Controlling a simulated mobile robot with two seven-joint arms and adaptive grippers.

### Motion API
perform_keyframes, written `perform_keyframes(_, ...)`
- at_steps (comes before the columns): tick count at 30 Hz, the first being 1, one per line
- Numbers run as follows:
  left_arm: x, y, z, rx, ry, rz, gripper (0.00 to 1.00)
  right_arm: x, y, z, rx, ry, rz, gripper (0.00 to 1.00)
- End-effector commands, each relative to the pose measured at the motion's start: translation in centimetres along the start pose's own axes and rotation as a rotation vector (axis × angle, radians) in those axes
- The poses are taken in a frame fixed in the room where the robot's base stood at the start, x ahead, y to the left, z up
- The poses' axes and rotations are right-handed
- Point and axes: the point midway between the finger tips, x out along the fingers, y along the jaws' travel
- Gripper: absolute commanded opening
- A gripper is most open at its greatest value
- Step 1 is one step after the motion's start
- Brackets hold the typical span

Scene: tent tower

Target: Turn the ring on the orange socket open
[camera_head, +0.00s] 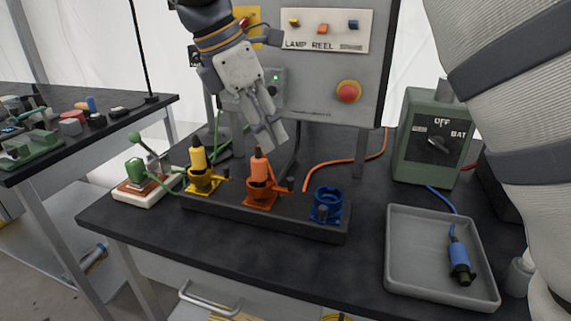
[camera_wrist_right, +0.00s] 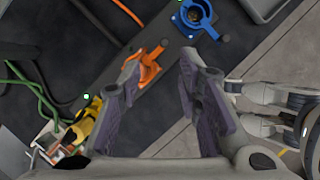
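The orange socket (camera_head: 262,197) sits in the middle of a dark rail on the bench, with an upright orange plug (camera_head: 260,168) in it. A small lever shows at the right of its ring. The socket also shows in the wrist view (camera_wrist_right: 150,66), partly hidden by a finger. My right gripper (camera_head: 268,136) comes down from above, just above and behind the orange plug in the head view. Its two fingers are apart and nothing is between them in the wrist view (camera_wrist_right: 158,66). I cannot tell how far the ring is turned.
A yellow socket (camera_head: 203,184) with a plug stands left of the orange one, an empty blue socket (camera_head: 327,207) right. A grey tray (camera_head: 400,262) holds a blue plug (camera_head: 459,262). A green switch box (camera_head: 432,140) and a panel (camera_head: 320,75) stand behind.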

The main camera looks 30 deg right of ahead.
Motion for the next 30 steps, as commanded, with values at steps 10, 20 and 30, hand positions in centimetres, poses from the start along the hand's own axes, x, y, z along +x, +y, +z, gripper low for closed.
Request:
perform_keyframes(10,-1.3,0.0,-0.9,0.0,0.043,0.001,0.4,8.1,-0.2,0.1,0.002,0.001,0.0,0.32)
perform_keyframes(20,-1.4,0.0,-1.1,0.0,0.05,0.002,0.4,11.3,0.0,0.0,0.002,0.001,0.001,0.32)
perform_keyframes(30,-1.4,0.0,-1.1,0.0,0.049,0.002,0.4,11.3,0.0,0.0,0.002,0.001,0.001,0.0)
